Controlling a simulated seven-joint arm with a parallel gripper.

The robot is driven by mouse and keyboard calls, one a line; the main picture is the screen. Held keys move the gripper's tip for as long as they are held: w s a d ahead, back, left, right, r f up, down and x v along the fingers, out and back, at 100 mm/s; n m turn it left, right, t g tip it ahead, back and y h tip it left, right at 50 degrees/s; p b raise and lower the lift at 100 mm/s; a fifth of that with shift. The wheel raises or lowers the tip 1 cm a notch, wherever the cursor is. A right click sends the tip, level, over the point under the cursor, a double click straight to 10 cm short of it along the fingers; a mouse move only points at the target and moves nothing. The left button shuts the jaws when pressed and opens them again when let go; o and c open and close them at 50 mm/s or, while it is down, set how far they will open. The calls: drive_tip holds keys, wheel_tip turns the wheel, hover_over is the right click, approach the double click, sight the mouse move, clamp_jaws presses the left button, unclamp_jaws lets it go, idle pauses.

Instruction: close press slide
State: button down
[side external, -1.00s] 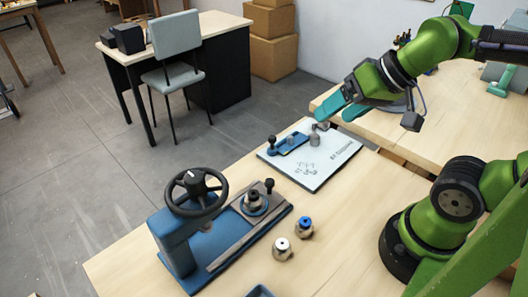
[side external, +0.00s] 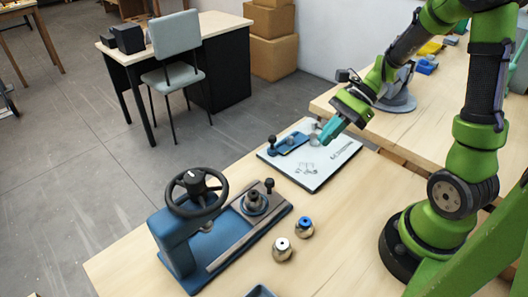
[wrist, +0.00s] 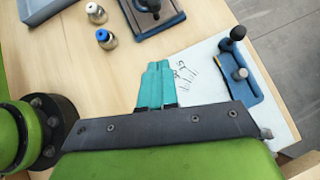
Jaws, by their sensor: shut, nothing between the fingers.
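The press (side external: 185,235) is a blue frame with a black handwheel (side external: 196,192) on the left of the near table. Its slide (side external: 258,205) runs along the blue base, with a dark round part on it and a black knob (side external: 269,184) at the far right end. Part of the press base also shows at the top of the wrist view (wrist: 172,18). My gripper (side external: 325,138) has teal fingers, shut and empty, above the white board's right part and away from the press. The fingers lie side by side in the wrist view (wrist: 156,68).
A white board (side external: 322,167) carries a small blue fixture (side external: 292,143) with a black knob. Two metal pieces, one white-topped (side external: 282,248) and one blue-topped (side external: 304,228), stand right of the press. A grey-blue tray (side external: 260,291) lies at the near edge.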

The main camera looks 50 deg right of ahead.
drive_tip(key=x, duration=0.9)
drive_tip(key=shift+w+a, duration=0.1)
drive_tip(key=shift+a, duration=0.4)
drive_tip(key=a, duration=0.1)
drive_tip(key=w+a, duration=0.1)
drive_tip(key=a, duration=0.1)
drive_tip(key=shift+w+a, duration=0.25)
drive_tip(key=shift+a, duration=0.25)
